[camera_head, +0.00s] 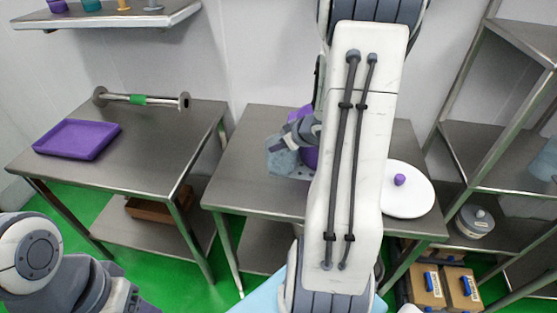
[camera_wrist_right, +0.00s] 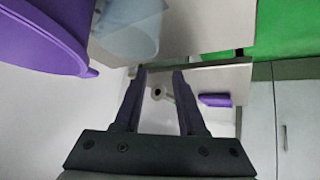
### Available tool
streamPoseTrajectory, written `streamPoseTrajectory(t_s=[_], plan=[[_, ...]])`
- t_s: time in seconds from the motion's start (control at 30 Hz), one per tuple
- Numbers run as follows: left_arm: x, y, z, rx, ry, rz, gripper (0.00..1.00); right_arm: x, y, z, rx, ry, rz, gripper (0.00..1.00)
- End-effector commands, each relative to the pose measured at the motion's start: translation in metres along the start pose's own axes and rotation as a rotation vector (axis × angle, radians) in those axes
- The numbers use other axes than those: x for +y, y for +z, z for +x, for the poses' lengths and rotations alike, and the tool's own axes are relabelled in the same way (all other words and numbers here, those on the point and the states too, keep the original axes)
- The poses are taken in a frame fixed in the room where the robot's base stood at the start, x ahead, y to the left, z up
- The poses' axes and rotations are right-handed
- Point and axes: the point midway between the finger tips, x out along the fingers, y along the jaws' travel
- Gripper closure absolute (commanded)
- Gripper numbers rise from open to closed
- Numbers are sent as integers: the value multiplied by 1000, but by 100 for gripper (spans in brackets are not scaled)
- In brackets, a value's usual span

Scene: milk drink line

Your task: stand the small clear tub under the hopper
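My right gripper (camera_head: 279,138) is above and close to the tub. In the wrist view its two fingers (camera_wrist_right: 159,72) are apart with nothing between them. My right arm covers much of the hopper, so I cannot tell whether the tub is directly under its outlet. My left gripper is not in view.
A white round lid with a purple knob (camera_head: 400,180) lies at the table's right. The left table holds a purple tray (camera_head: 77,139) and a metal spool with a green band (camera_head: 138,99). A steel rack (camera_head: 485,150) stands at the right.

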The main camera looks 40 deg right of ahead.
Motion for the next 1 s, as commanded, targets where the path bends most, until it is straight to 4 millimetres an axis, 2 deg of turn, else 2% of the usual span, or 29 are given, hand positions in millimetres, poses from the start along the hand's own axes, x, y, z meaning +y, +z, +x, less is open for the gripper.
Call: streamPoseTrajectory(t_s=[0.03,0.13,0.2,0.4,0.57,0.83,1.0], plan=[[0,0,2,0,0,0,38,6,8,0,10,-8,18,60],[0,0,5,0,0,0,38,9,14,2,25,-26,31,60],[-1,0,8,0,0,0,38,8,16,11,28,-33,34,60],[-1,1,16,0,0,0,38,7,14,42,28,-34,32,60],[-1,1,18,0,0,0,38,7,14,53,27,-32,31,60],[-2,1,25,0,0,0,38,6,19,90,27,-33,31,60],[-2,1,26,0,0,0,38,6,18,103,27,-30,30,60]])
